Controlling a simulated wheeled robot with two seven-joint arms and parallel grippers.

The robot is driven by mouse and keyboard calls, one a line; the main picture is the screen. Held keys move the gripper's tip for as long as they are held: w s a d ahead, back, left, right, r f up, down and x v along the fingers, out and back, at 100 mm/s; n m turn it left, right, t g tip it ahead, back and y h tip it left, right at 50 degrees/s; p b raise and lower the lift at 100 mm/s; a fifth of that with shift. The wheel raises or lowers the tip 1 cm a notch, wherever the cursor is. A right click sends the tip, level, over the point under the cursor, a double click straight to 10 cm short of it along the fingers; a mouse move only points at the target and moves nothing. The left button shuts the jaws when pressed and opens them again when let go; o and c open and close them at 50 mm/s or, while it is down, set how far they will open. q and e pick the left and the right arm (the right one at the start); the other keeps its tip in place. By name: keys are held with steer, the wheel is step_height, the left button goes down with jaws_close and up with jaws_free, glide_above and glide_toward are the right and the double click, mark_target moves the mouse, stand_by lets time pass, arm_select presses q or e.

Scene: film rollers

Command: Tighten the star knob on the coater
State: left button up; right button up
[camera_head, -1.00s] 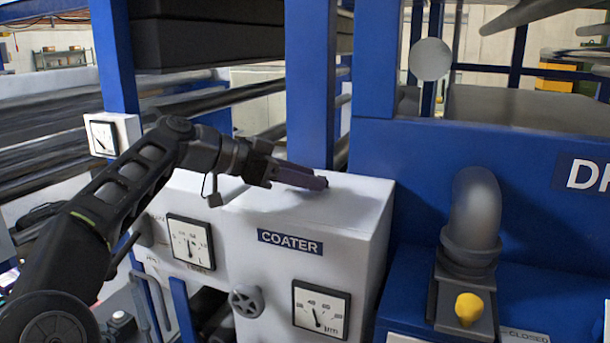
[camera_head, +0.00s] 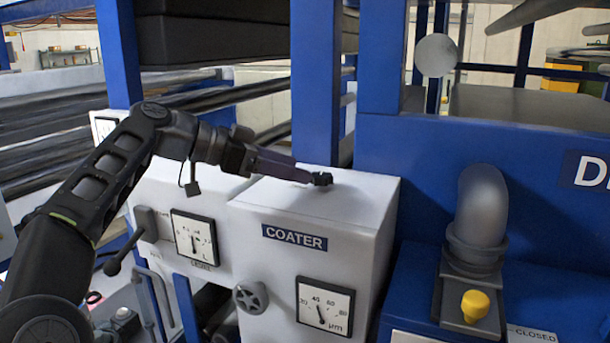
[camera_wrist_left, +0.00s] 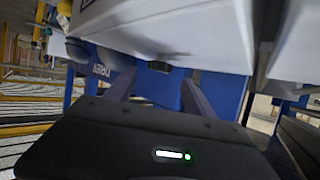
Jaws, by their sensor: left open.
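The coater (camera_head: 355,245) is a white box with a dark "COATER" label and a dial gauge (camera_head: 324,306). The grey star knob (camera_head: 250,297) sits low on its front face, left of the gauge. My left gripper (camera_head: 321,179) is above the coater's top, apart from the knob, above and to its right. Its jaws are open with nothing seen between them. In the left wrist view, the two fingers (camera_wrist_left: 154,88) stand apart below a pale, blurred housing. I cannot make out the star knob for certain there. My right gripper is not in view.
A second gauge (camera_head: 195,238) and a black lever (camera_head: 125,252) are left of the coater. A blue post (camera_head: 315,80) rises behind it. A grey elbow pipe (camera_head: 480,215) and a yellow knob (camera_head: 475,306) stand to the right on blue machinery.

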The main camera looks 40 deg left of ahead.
arm_select(q)
steer(key=v, duration=0.3)
steer(key=shift+s+a, duration=0.1)
steer(key=shift+s, duration=0.05)
